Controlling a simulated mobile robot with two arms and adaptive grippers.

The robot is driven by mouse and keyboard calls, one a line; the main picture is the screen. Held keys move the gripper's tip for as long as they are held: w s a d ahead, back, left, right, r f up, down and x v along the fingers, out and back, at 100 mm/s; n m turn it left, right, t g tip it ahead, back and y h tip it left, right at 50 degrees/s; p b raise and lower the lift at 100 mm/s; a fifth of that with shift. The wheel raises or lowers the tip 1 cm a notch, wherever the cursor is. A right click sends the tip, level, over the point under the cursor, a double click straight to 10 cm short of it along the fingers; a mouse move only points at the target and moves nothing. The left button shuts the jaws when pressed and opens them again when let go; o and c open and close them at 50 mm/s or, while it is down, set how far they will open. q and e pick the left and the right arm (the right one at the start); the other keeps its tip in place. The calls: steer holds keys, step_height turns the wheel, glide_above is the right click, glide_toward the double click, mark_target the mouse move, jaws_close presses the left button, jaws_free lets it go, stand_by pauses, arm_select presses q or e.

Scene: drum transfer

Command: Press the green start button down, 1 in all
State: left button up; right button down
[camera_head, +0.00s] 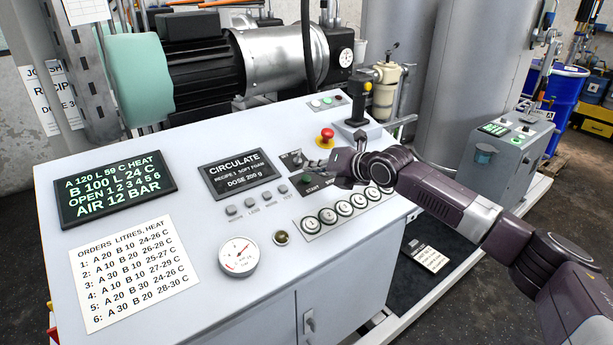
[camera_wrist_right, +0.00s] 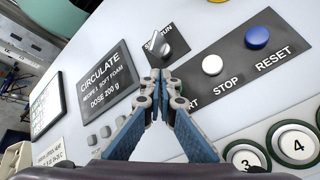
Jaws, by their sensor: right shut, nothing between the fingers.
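The green start button (camera_head: 306,179) sits on a dark label strip marked START, on the sloped grey console. My right gripper (camera_head: 330,175) is shut and empty, with its fingertips close beside the button in the head view. My left gripper is not in view.
A white stop button (camera_wrist_right: 212,65), a blue reset button (camera_wrist_right: 257,37) and a selector knob (camera_wrist_right: 174,42) lie close around the fingers. A red emergency button (camera_head: 326,134) and a joystick (camera_head: 357,108) stand behind. Several numbered round buttons (camera_head: 328,216) lie in front.

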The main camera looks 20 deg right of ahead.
steer(key=r+p, duration=0.1)
steer(key=r, duration=0.1)
steer(key=s+r+p, duration=0.1)
steer(key=shift+s+d+r+p, duration=0.2)
steer(key=shift+r+p, duration=0.1)
steer(key=shift+r, duration=0.1)
steer(key=shift+w, duration=0.1)
